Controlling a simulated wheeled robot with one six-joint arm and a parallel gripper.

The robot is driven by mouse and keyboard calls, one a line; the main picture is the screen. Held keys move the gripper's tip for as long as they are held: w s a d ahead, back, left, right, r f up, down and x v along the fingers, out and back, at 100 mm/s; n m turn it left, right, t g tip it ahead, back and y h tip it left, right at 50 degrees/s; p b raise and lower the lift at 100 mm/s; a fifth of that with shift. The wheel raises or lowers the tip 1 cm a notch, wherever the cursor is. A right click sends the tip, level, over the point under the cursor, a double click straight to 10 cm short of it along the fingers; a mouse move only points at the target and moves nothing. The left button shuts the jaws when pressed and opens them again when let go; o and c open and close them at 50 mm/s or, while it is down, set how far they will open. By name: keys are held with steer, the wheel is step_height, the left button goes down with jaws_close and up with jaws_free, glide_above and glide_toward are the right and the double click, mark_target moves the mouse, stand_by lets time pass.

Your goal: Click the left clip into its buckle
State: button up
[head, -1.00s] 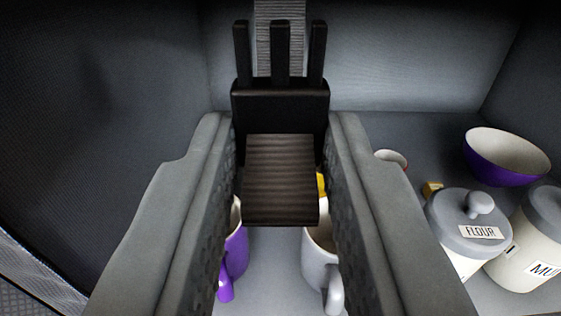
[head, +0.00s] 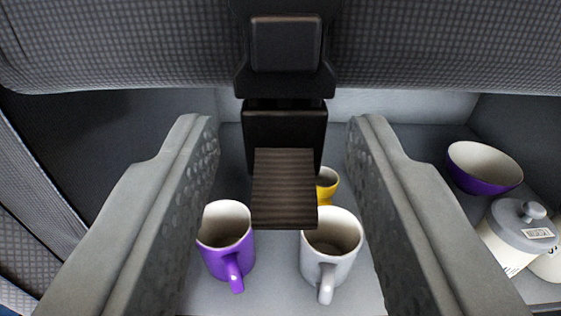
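The black clip (head: 285,126) hangs upright in the middle of the head view, with its ribbed brown strap (head: 285,188) below it. The black buckle (head: 285,62) sits directly above, on the grey fabric flap. The clip's top meets the buckle's lower end, and its prongs are hidden there. I cannot tell whether they are fully latched. My gripper (head: 282,122) is open, with one finger on each side of the clip and a clear gap on both sides. It holds nothing.
Below stand a purple mug (head: 226,240), a white mug (head: 332,246) and a yellow cup (head: 326,186). At the right are a purple bowl (head: 484,168) and a grey-lidded canister (head: 518,238). The fabric flap (head: 130,48) spans the top.

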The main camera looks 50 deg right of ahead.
steer(key=v, duration=1.7)
steer(key=shift+s+a+f, duration=0.1)
steer(key=shift+s+a, duration=0.05)
